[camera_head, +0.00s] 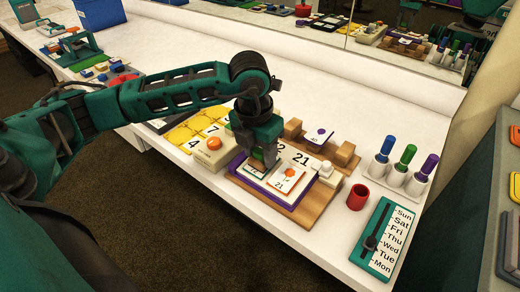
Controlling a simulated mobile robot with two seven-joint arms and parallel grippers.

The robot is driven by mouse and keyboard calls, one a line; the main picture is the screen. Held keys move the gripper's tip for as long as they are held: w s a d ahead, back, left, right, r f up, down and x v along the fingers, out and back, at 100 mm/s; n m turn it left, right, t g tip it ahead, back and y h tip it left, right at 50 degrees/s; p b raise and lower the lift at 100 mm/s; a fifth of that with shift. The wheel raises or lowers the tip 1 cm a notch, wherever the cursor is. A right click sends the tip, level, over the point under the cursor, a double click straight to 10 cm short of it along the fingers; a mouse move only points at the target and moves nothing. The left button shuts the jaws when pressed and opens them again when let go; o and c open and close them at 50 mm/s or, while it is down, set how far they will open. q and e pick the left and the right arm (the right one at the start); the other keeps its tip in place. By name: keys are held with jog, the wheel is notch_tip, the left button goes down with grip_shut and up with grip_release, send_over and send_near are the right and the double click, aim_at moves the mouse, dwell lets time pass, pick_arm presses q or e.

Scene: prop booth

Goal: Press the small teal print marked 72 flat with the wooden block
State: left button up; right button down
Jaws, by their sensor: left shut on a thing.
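My left gripper (266,158) points down over the wooden board (300,214), at the small print (254,170). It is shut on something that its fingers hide. That print is partly covered by the gripper; its number looks like 72, but its colour is hard to tell. My right gripper is not in view.
A box with an orange button (213,143) and yellow number cards (183,134) lie left of the board. A white knob (326,169) stands at its right edge. Farther right are a red cup (358,197), capped markers (404,155) and a weekday slider (378,240).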

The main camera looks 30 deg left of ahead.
pick_arm(q)
jog(key=shift+s+r+p, duration=0.2)
jog(key=shift+r+p, duration=0.7)
jog(key=shift+r, duration=0.55)
jog(key=shift+s+r+p, duration=0.2)
jog(key=shift+r+p, duration=0.7)
jog(key=shift+r, duration=0.55)
jog(key=m, duration=0.3)
jog(key=shift+d+r, duration=0.1)
jog(key=shift+d, duration=0.25)
jog(key=m, duration=0.2)
jog(key=d+m, duration=0.1)
jog(key=m, duration=0.1)
jog(key=shift+r+h, duration=0.1)
jog(key=shift+h, duration=0.3)
jog(key=d+r+m+g+p, duration=0.1)
jog(key=d+m, duration=0.1)
jog(key=m, duration=1.2)
jog(key=d+r+m+g+y, duration=0.1)
jog(key=d+r+m+g, duration=0.1)
jog(key=m, duration=1.2)
jog(key=shift+d+p, duration=0.35)
jog(key=shift+d, duration=0.3)
